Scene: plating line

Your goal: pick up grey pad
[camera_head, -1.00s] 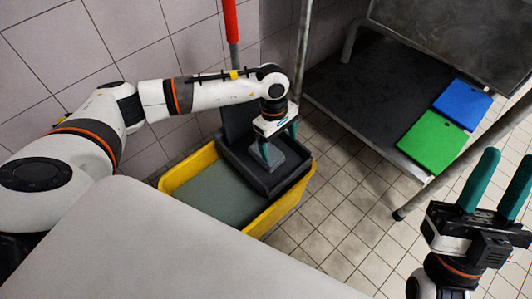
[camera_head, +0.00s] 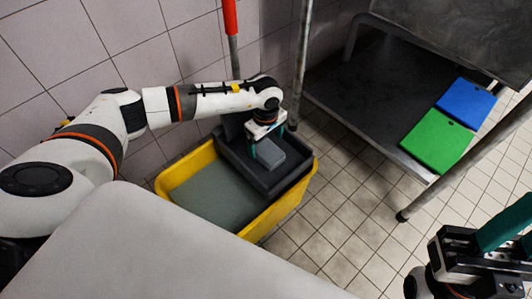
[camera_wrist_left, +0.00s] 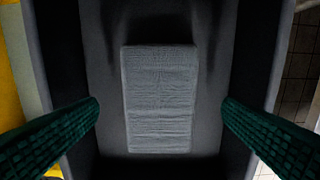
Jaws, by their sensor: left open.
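The grey pad (camera_head: 270,153) is a rectangular block lying in a dark wringer tray (camera_head: 292,180) on top of the yellow mop bucket (camera_head: 257,227). In the left wrist view the pad (camera_wrist_left: 159,98) lies upright in the picture, between the two green fingers and apart from both. My left gripper (camera_head: 266,145) is open and empty, close over the pad; the exact height is hard to tell. My right gripper (camera_head: 505,228) is at the lower right edge, away from the pad, with one green finger showing and the rest cut off.
A dark low shelf (camera_head: 365,100) at the right holds a green board (camera_head: 437,142) and a blue board (camera_head: 466,103). A red-handled pole (camera_head: 231,25) stands behind the bucket by the tiled wall. A pale surface (camera_head: 150,250) fills the lower left. Tiled floor (camera_head: 340,225) is free right of the bucket.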

